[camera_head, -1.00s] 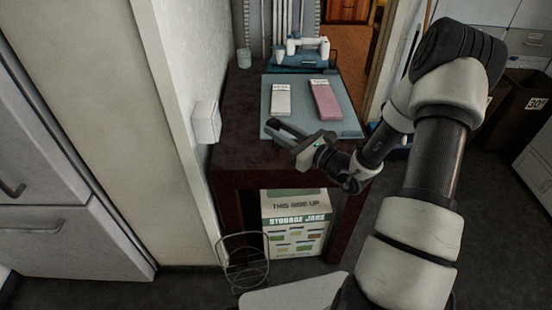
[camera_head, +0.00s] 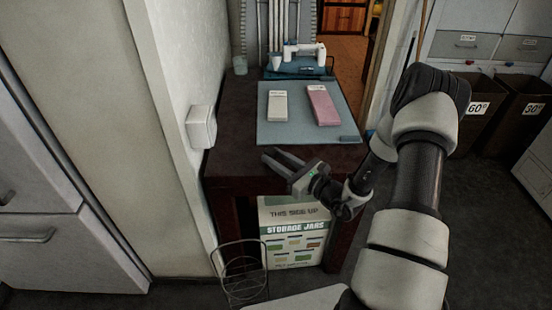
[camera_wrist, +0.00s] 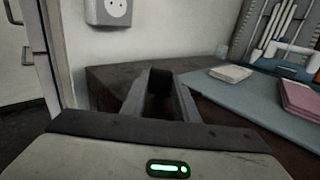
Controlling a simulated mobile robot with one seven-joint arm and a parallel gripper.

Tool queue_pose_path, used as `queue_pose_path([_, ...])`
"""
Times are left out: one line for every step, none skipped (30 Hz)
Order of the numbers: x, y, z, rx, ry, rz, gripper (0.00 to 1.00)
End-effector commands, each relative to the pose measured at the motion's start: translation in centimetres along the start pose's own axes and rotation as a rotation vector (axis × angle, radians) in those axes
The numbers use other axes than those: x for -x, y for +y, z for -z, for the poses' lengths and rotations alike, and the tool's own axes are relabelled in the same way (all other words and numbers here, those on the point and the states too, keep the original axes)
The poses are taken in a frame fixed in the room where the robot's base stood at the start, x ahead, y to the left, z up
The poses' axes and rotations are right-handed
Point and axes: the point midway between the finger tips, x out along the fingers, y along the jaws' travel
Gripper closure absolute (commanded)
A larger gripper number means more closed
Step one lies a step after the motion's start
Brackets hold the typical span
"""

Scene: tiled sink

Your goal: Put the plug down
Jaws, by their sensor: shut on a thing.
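My gripper (camera_head: 275,156) is over the front edge of the dark table (camera_head: 232,150), its fingers pointing left. In the wrist view its two grey fingers (camera_wrist: 160,82) reach forward with a narrow dark gap between them. The gripper is shut on the plug, but the plug is hard to make out against the dark fingers and table. A white wall socket (camera_head: 201,127) is on the wall left of the table, apart from the fingers. Its round face shows at the top left of the wrist view (camera_wrist: 114,9).
A grey-blue mat (camera_head: 298,136) on the table bears a pale block (camera_head: 277,106) and a pink block (camera_head: 322,105). A blue device (camera_head: 298,66) stands behind. A storage-jars box (camera_head: 292,235) and a wire rack (camera_head: 240,272) are below. Bare tabletop lies left of the mat.

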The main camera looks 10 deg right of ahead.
Motion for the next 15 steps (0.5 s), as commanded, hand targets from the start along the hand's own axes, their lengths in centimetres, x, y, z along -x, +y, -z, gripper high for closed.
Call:
queue_pose_path([0.0, -0.01, 0.33, 0.0, 0.0, 0.0, 1.0])
queue_pose_path([0.0, -0.01, 0.42, -0.001, 0.0, 0.0, 1.0])
queue_pose_path([0.0, -0.01, 0.54, -0.001, 0.0, 0.0, 1.0])
queue_pose_path([0.0, -0.01, 0.63, -0.001, 0.0, 0.0, 1.0])
queue_pose_path([0.0, -0.01, 0.72, -0.001, 0.0, 0.0, 1.0])
queue_pose_path([0.0, -0.02, 0.83, 0.0, -0.001, 0.0, 1.0])
queue_pose_path([0.0, -0.01, 0.92, 0.0, -0.001, 0.0, 1.0])
queue_pose_path([0.0, -0.02, 1.01, 0.0, -0.001, 0.0, 1.0])
queue_pose_path([0.0, -0.02, 1.11, 0.0, -0.001, 0.0, 1.0])
queue_pose_path([0.0, -0.02, 1.12, 0.0, 0.0, 0.0, 1.0])
queue_pose_path([0.0, -0.01, 1.09, -0.001, 0.0, 0.0, 1.0])
queue_pose_path([0.0, -0.01, 1.07, -0.001, 0.0, 0.0, 1.0])
queue_pose_path([0.01, -0.01, 1.1, -0.001, 0.001, 0.0, 0.69])
queue_pose_path([0.02, -0.01, 1.12, -0.002, 0.002, 0.001, 0.64])
queue_pose_path([0.02, 0.0, 1.14, -0.002, 0.002, 0.001, 0.57])
